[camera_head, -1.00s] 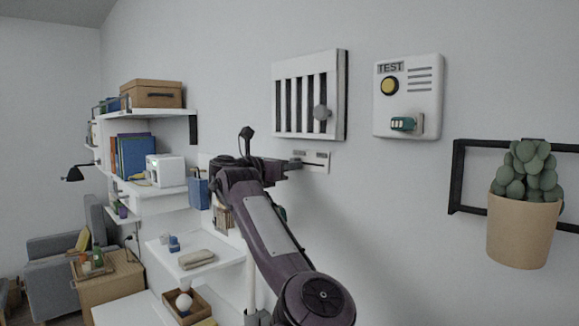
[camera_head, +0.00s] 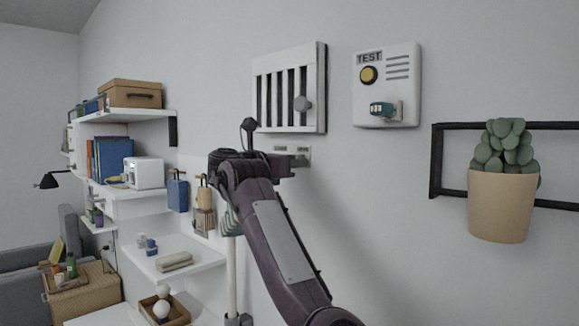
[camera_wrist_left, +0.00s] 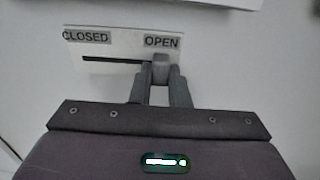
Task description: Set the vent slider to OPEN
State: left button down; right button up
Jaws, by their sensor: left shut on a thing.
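The vent slider is a small white plate (camera_wrist_left: 120,43) on the wall with a dark horizontal slot, marked CLOSED at the left and OPEN at the right. Its grey knob (camera_wrist_left: 160,68) sits at the right end of the slot, just under the word OPEN. My left gripper (camera_wrist_left: 160,82) is shut on the knob, one finger on each side. In the head view the plate (camera_head: 304,151) is below the vent grille (camera_head: 290,90), and my left gripper (camera_head: 292,165) covers its lower part. My right gripper is not in view.
A white TEST box (camera_head: 388,85) with a yellow button and green switch is on the wall to the right. A potted plant (camera_head: 502,205) and black frame (camera_head: 436,160) are farther right. White shelves (camera_head: 175,265) with objects stand left of my arm.

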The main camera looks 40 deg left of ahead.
pick_arm(q)
jog(key=c, duration=1.7)
grip_release()
jog(key=shift+d+f, duration=0.1)
jog(key=shift+d, duration=0.05)
jog(key=o, duration=0.3)
jog(key=shift+d, duration=0.15)
jog(key=shift+o, duration=0.2)
jog(key=s+b, duration=0.3)
jog(key=s, duration=0.4)
jog(key=shift+s+a+b, duration=0.35)
jog(key=shift+a, duration=0.05)
